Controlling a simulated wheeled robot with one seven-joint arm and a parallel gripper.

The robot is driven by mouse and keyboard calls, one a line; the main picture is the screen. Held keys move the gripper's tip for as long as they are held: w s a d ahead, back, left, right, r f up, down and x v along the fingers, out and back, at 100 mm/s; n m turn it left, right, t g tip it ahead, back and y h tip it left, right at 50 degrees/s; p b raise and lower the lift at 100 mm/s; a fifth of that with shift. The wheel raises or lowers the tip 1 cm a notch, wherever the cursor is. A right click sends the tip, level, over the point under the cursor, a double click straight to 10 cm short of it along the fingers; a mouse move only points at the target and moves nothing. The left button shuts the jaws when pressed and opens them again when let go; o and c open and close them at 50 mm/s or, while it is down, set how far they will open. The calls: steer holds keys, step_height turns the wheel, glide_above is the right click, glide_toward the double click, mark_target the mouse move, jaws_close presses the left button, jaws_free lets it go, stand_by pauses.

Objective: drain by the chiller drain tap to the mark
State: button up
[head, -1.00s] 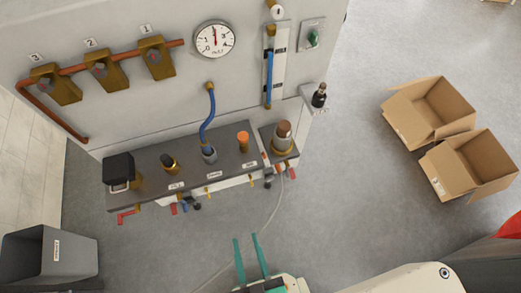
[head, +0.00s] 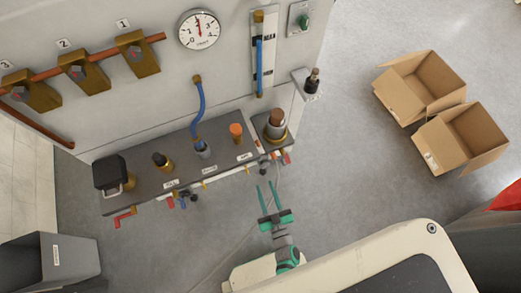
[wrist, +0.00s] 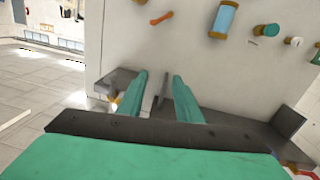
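A dark shelf (head: 140,198) on the grey wall unit carries several fittings, with small taps along its front edge. A red-handled tap (head: 124,217) hangs at its left end, red and blue taps (head: 178,201) near its middle, and a red-handled tap (head: 286,157) at its right end. Their labels are too small to read, so I cannot tell which is the chiller drain tap. A sight tube (head: 259,68) with a blue column and black marks stands on the wall. My gripper (head: 267,185) is open and empty, in front of and below the shelf's right part; its teal fingers show in the wrist view (wrist: 160,74).
A round gauge (head: 199,30) and a copper pipe with several brass valves (head: 85,70) are on the wall. A grey bin (head: 55,262) stands at lower left. Two open cardboard boxes (head: 420,87) (head: 462,140) lie on the floor at right. The floor between is clear.

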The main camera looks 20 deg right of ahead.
steer(key=w+d+f+m+y, duration=0.1)
steer(key=w+d+f+y, duration=0.1)
steer(key=w+d+f, duration=0.6)
steer(key=w+a, duration=0.2)
steer(key=w, duration=1)
steer(key=shift+w+a+f, duration=0.35)
jaws_close()
